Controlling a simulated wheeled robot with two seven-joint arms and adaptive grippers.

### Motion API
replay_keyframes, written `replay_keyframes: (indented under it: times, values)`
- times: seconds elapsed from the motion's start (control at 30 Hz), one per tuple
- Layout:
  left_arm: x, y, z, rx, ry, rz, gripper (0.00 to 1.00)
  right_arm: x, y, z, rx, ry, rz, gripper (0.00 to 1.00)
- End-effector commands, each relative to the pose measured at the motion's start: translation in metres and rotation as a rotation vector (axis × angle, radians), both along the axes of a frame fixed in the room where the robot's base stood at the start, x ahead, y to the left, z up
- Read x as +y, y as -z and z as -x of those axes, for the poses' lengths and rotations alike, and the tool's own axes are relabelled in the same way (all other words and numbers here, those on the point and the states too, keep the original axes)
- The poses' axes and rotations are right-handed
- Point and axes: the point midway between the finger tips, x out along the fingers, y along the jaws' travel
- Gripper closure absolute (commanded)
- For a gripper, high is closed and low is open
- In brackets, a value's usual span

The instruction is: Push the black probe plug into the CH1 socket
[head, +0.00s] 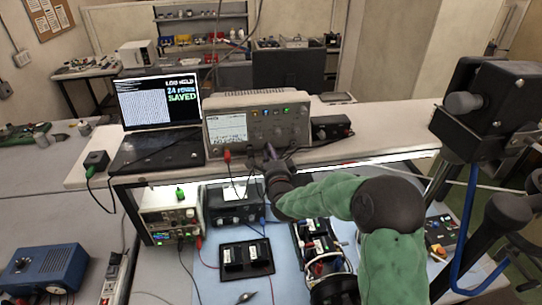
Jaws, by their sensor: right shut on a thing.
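The grey bench instrument (258,124) stands on the raised shelf, with a lit screen at its left and knobs and small buttons at its right. A red plug (227,155) shows at its lower left edge. My right gripper (271,160) is in front of the lower right of its front panel. It is shut on the black probe plug (270,150), of which only a small dark part shows. I cannot tell whether the plug touches the panel. The CH1 socket cannot be picked out; its label is too small to read. My left gripper is not in view.
A laptop (158,105) stands left of the instrument and a black box (331,127) right of it. Below the shelf are a power supply (170,215), a black unit (235,205) and a black tray (246,258). Cables cross the bench.

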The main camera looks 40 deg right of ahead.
Motion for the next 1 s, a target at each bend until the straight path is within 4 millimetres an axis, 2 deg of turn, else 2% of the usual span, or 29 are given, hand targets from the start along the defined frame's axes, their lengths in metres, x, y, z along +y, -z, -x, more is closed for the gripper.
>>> replay_keyframes:
  times: [1.0]
  values:
    - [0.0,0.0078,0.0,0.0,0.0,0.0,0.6,-0.0001,0.0003,0.0,-0.001,0.0,0.0,1.0]
